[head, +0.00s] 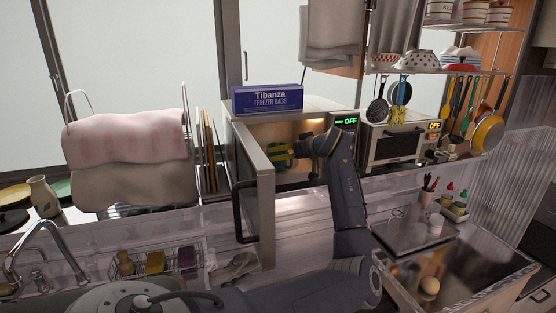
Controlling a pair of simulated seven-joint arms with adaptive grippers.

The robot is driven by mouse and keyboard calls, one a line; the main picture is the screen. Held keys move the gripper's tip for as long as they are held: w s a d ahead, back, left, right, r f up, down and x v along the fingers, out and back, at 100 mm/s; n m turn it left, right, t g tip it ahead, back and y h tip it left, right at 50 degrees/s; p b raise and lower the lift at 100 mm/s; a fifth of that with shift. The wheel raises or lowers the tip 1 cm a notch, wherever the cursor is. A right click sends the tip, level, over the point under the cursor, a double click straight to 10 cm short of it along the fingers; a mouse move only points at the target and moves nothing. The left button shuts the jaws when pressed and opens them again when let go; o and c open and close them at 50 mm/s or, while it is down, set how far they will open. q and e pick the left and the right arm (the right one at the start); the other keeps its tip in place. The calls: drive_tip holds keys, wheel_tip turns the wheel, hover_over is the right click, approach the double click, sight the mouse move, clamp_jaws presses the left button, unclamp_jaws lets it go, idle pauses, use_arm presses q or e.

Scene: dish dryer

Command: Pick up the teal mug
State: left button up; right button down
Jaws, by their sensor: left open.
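A small teal-green thing with yellow on it, which looks like the teal mug (279,157), is inside the open microwave (246,135). My left gripper (298,151) is at the microwave's opening, just to the right of the mug. It is open, with its fingers pointing left toward the mug. The gripper hides part of the mug's right side, and I cannot tell whether they touch. My right gripper is not in view.
The microwave door (255,205) stands open toward me, left of my arm. A blue freezer-bag box (267,98) sits on top of the microwave. A toaster oven (395,146) stands to the right. A dish rack with towels (125,148) is at left.

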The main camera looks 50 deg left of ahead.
use_arm(q)
drive_tip(key=shift+x, duration=2.75)
drive_tip(key=shift+r, duration=0.1)
drive_tip(key=c, duration=1.6)
drive_tip(key=shift+c, duration=0.2)
drive_tip(key=shift+d+r, duration=0.15)
drive_tip(key=shift+r, duration=0.05)
drive_tip(key=shift+s+d+r, duration=0.15)
drive_tip(key=shift+d+r, duration=0.1)
drive_tip(key=shift+r, duration=3.2)
drive_tip(key=s+d, duration=0.3)
drive_tip(key=d, duration=0.5)
drive_tip(key=s+d, duration=0.4)
drive_tip(key=d, duration=0.5)
drive_tip(key=shift+s, duration=0.15)
